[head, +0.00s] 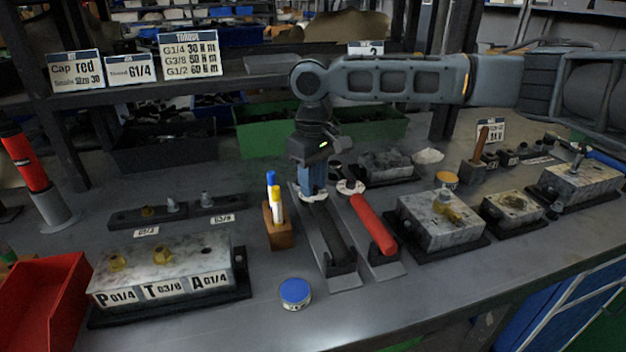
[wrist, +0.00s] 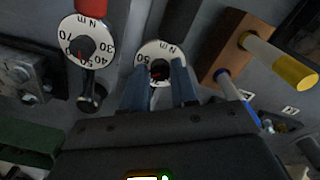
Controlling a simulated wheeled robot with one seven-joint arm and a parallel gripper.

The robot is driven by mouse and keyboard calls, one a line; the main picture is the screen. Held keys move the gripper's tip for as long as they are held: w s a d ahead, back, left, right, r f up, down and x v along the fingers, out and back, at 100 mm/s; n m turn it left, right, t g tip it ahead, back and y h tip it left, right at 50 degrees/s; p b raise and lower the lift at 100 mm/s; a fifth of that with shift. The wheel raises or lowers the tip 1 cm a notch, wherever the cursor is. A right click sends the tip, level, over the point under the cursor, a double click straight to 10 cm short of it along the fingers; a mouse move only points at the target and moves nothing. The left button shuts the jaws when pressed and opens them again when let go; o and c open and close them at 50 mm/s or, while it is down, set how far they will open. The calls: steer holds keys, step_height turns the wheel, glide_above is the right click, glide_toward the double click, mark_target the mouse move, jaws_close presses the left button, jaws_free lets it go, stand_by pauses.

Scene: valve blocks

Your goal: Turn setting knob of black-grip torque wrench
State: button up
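The black-grip torque wrench (head: 331,236) lies in a grey holder on the bench, its grip toward the front edge. Its white round dial (wrist: 160,50) with N m markings shows in the wrist view, with a dark setting knob (wrist: 158,70) and a red mark at its centre. My gripper (head: 312,196) points down over this dial. In the wrist view the two blue-grey fingers (wrist: 159,76) stand on either side of the knob, a narrow gap between them. I cannot tell whether they touch the knob. In the head view, the gripper hides most of the dial.
A red-grip torque wrench (head: 374,224) lies just right, its dial (wrist: 84,42) near my fingers. A wooden pen holder (head: 278,233) with blue and yellow markers stands close on the left. A blue-lidded jar (head: 295,291) is in front. Valve blocks (head: 440,222) stand on both sides.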

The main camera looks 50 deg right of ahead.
jaws_close()
steer(key=shift+n+p, duration=0.3)
steer(key=shift+p, duration=0.15)
steer(key=shift+r+n+p, duration=0.15)
steer(key=shift+n+p, duration=0.35)
steer(key=shift+p, duration=0.15)
steer(key=shift+n+p, duration=1.05)
steer(key=shift+n, duration=0.15)
steer(key=n+p, duration=0.2)
steer(key=n, duration=0.3)
steer(key=shift+n, duration=0.4)
steer(key=shift+f, duration=0.2)
steer(key=shift+o, duration=2.3)
jaws_free()
